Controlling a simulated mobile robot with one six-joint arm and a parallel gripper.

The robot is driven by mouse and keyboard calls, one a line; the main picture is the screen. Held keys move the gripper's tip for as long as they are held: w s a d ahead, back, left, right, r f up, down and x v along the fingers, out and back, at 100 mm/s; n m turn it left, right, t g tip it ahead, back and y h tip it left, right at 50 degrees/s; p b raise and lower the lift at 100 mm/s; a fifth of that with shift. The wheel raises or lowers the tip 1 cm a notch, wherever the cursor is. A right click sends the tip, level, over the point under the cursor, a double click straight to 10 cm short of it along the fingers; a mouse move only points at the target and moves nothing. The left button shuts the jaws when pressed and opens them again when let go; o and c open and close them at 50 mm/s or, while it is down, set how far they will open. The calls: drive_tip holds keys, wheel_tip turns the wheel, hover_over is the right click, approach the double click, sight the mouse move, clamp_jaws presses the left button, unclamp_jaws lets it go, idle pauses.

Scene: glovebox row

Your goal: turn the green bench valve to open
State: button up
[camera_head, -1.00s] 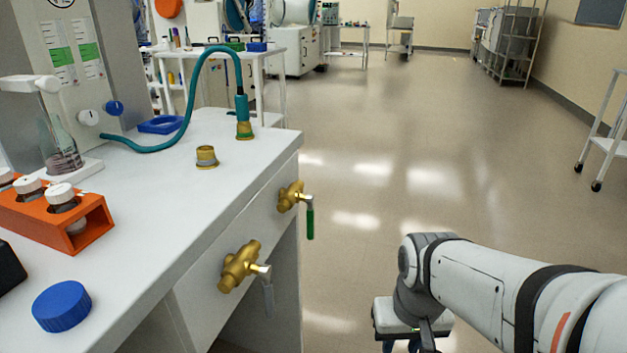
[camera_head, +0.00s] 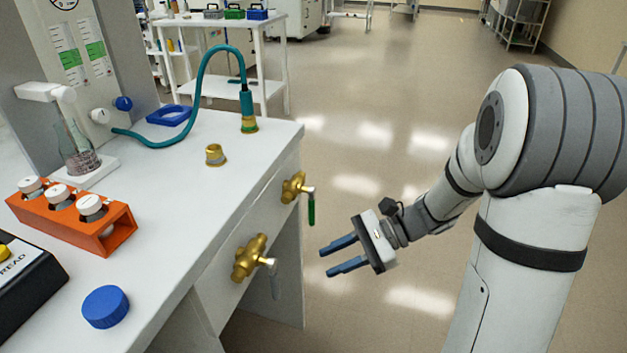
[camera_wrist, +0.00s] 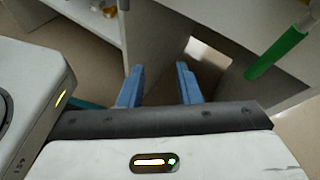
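The green bench valve is a brass body (camera_head: 292,187) on the bench's front face, with a green handle (camera_head: 311,209) hanging straight down. The green handle also shows at the upper right of the wrist view (camera_wrist: 277,52). A second brass valve (camera_head: 249,258) with a grey handle (camera_head: 274,281) sits nearer on the same face, its handle also hanging down. My gripper (camera_head: 325,262) is open and empty, to the right of the valves and apart from both. Its two blue fingers (camera_wrist: 157,85) point toward the bench front, with a clear gap between them.
The white bench top (camera_head: 200,210) holds an orange vial rack (camera_head: 118,240), a blue cap (camera_head: 105,307), a flask (camera_head: 78,150), a brass fitting (camera_head: 215,155) and a teal hose (camera_head: 200,85). The floor (camera_head: 400,170) right of the bench is open.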

sight(313, 211)
drive_tip(key=w+d+r+m+t+y+p, duration=0.1)
drive_tip(key=w+r+m+t+y, duration=0.1)
drive_tip(key=w+m, duration=0.15)
drive_tip(key=w+d+r+m+t+y+p, duration=0.1)
drive_tip(key=w+d+r+m+t+y, duration=0.15)
drive_tip(key=w, duration=0.25)
drive_tip(key=a, duration=0.2)
drive_tip(key=w+a+b, duration=0.1)
drive_tip(key=a, duration=0.2)
drive_tip(key=a+f, duration=0.1)
drive_tip(key=a, duration=0.2)
drive_tip(key=shift+w+a+b, duration=0.1)
drive_tip(key=shift+w+b, duration=0.1)
drive_tip(key=shift+b, duration=0.1)
drive_tip(key=shift+c, duration=0.4)
clamp_jaws()
